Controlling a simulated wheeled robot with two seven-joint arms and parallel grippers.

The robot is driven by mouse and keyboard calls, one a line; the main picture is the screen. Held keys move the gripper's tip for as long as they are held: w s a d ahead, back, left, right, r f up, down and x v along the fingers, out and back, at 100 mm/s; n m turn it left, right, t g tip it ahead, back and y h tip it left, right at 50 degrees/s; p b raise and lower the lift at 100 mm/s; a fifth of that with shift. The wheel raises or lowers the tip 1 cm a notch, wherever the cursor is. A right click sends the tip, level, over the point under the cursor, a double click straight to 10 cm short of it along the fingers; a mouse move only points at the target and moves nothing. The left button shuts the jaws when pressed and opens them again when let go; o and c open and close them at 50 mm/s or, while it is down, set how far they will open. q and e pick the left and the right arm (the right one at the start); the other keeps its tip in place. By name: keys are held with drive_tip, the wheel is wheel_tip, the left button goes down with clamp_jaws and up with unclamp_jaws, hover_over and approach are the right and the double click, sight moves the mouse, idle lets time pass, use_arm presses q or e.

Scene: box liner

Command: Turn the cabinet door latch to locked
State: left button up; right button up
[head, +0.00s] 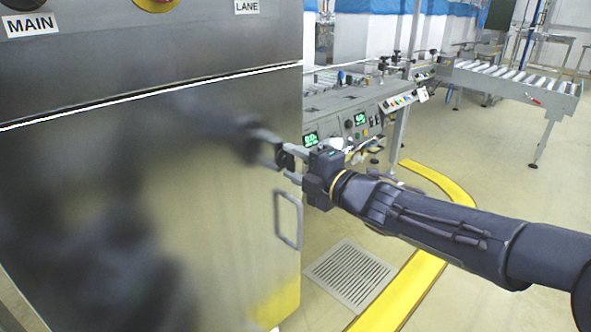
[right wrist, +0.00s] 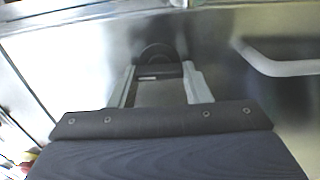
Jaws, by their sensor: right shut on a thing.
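The cabinet door (head: 215,235) is brushed metal and fills the left of the head view, looking closed. The latch (right wrist: 157,52) is a dark round fitting with a dark bar across it on the door face. My right gripper (head: 282,157) reaches the door near its right edge, above the handle. In the right wrist view its two grey fingers (right wrist: 160,74) stand on either side of the latch bar, shut on it. The fingers and gripper partly hide the latch, and its exact angle is hard to read. My left gripper is not in view.
A grey loop handle (head: 288,220) sticks out below the latch and also shows in the right wrist view (right wrist: 275,62). A panel labelled MAIN (head: 30,25) is above the door. Workbenches (head: 350,110) and a roller conveyor (head: 510,80) stand behind.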

idle(0.3)
drive_tip(key=o, duration=1)
drive_tip(key=p+v, duration=0.1)
drive_tip(key=v, duration=0.6)
drive_tip(key=shift+s+d+p, duration=0.3)
drive_tip(key=shift+d+p, duration=0.05)
drive_tip(key=shift+p, duration=0.05)
